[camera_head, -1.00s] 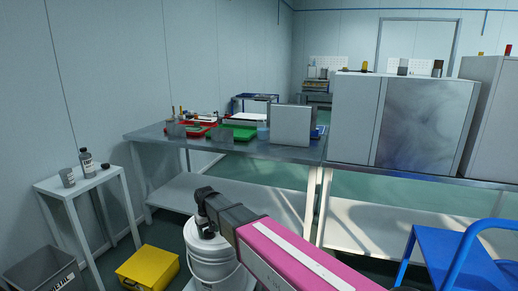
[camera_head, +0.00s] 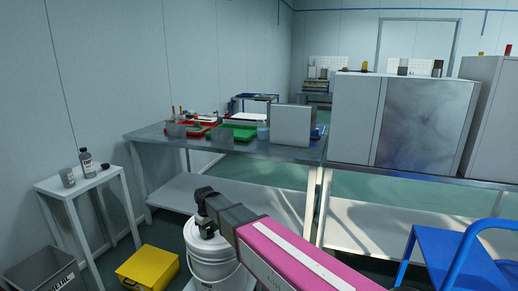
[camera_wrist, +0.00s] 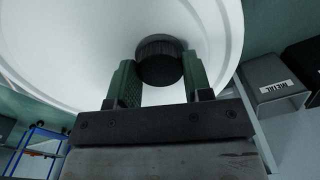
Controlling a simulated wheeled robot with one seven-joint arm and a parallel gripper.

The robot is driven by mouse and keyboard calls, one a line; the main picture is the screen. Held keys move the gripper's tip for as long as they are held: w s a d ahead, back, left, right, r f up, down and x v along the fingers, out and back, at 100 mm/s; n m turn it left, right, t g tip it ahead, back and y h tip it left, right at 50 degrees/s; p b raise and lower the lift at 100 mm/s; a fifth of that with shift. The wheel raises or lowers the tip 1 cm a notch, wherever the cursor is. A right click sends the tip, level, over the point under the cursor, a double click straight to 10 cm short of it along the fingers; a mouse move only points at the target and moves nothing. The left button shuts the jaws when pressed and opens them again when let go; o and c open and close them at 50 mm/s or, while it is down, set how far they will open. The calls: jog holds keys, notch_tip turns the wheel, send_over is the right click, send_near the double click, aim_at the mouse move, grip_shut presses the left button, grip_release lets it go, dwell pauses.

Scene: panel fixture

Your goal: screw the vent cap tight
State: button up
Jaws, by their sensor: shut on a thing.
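The vent cap (camera_wrist: 160,62) is a small dark round cap with a ribbed side, on the white lid of a bucket (camera_wrist: 215,30). In the head view the white bucket (camera_head: 212,262) stands on the floor below the bench, and my arm hides part of its lid. My gripper (camera_wrist: 160,80) is shut on the cap, with a green finger pad on either side of it. In the head view my gripper (camera_head: 204,228) points down at the lid, and the cap is too hidden there to make out. I cannot tell how far the cap is screwed in.
A yellow box (camera_head: 148,268) and a grey bin (camera_head: 45,272) stand left of the bucket. A small white table (camera_head: 85,185) with bottles is behind them. The steel bench (camera_head: 230,148) stands behind the bucket. A blue step stool (camera_head: 450,255) is at the right.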

jog(key=shift+m, duration=1.7)
jog(key=m, duration=0.3)
jog(key=shift+m, duration=0.3)
jog(key=shift+m, duration=1.6)
jog(key=shift+m, duration=1.8)
